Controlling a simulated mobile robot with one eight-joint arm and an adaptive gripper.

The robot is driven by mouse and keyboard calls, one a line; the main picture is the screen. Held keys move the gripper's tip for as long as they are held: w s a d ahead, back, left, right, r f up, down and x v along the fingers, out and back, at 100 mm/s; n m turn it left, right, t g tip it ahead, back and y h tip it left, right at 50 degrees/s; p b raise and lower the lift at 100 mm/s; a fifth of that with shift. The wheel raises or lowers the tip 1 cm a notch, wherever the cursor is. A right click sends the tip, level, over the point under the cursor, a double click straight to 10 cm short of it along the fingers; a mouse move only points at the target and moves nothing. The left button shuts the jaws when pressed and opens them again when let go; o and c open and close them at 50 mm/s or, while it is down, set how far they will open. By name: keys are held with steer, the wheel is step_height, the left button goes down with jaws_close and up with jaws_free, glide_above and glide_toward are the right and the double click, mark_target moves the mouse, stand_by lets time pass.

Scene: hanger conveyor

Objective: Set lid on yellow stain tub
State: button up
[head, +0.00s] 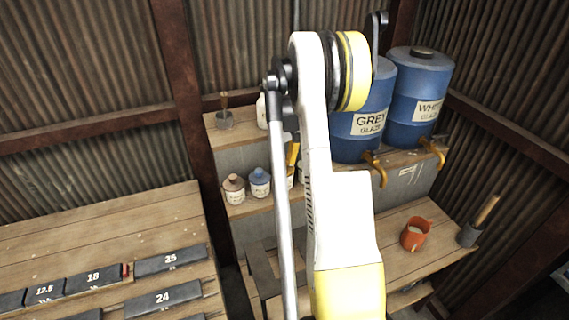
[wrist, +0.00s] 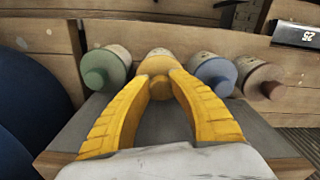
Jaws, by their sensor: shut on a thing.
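The yellow stain tub (wrist: 160,52) is a pale tub in the row on the shelf, at the top middle of the wrist view. Its yellow lid (wrist: 156,66) is at the tub's mouth, with a round knob facing me. I cannot tell whether a small gap is left between lid and tub. My gripper (wrist: 162,84) has its two yellow fingers closed in on the lid's knob. In the head view my arm hides the yellow tub and lid, and only a sliver of a yellow finger (head: 292,156) shows beside the arm.
A green-lidded tub (wrist: 106,68) stands close on the left in the wrist view. A blue-lidded tub (wrist: 214,74) and a red-lidded tub (wrist: 262,78) stand close on the right. Blue glaze drums (head: 418,95) and an orange mug (head: 416,234) are to the right in the head view.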

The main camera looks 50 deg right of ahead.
mark_target(285, 162)
steer(key=shift+f+b, duration=0.55)
steer(key=shift+f, duration=0.05)
stand_by(0.9)
steer(key=o, duration=0.7)
steer(key=o, duration=0.6)
step_height(285, 162, up, 12)
steer(key=shift+s+r, duration=0.1)
steer(key=shift+s, duration=0.05)
steer(key=shift+a, duration=0.1)
